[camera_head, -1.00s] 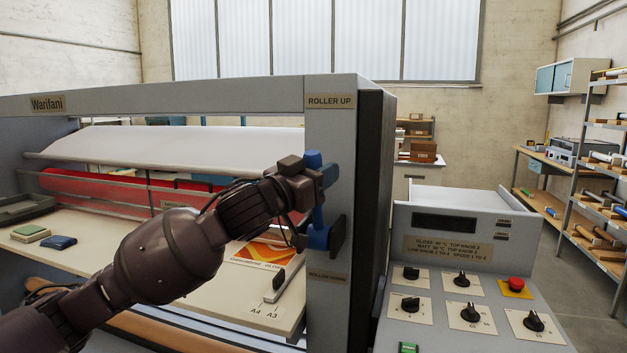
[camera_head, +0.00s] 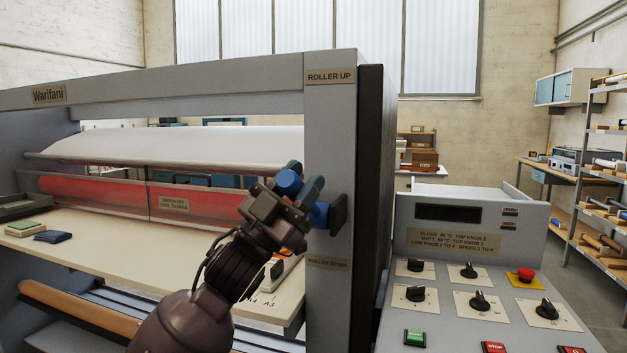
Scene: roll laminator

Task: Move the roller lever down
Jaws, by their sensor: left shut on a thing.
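The blue roller lever (camera_head: 289,180) is on the laminator's right post (camera_head: 345,130), between the "ROLLER UP" label (camera_head: 330,77) and the "ROLLER DOWN" label (camera_head: 328,264). Its knob end points out toward the camera, and its hub (camera_head: 320,214) sits against the post by a dark plate. My left gripper (camera_head: 290,195) is shut on the lever near its knob end. The fingers hide part of the lever. My right gripper is not in view.
The control panel (camera_head: 445,242) with several knobs and a red stop button (camera_head: 526,274) stands to the right of the post. The feed table (camera_head: 120,250) lies left, with small green and blue pads. A red roller (camera_head: 100,196) runs behind a clear guard.

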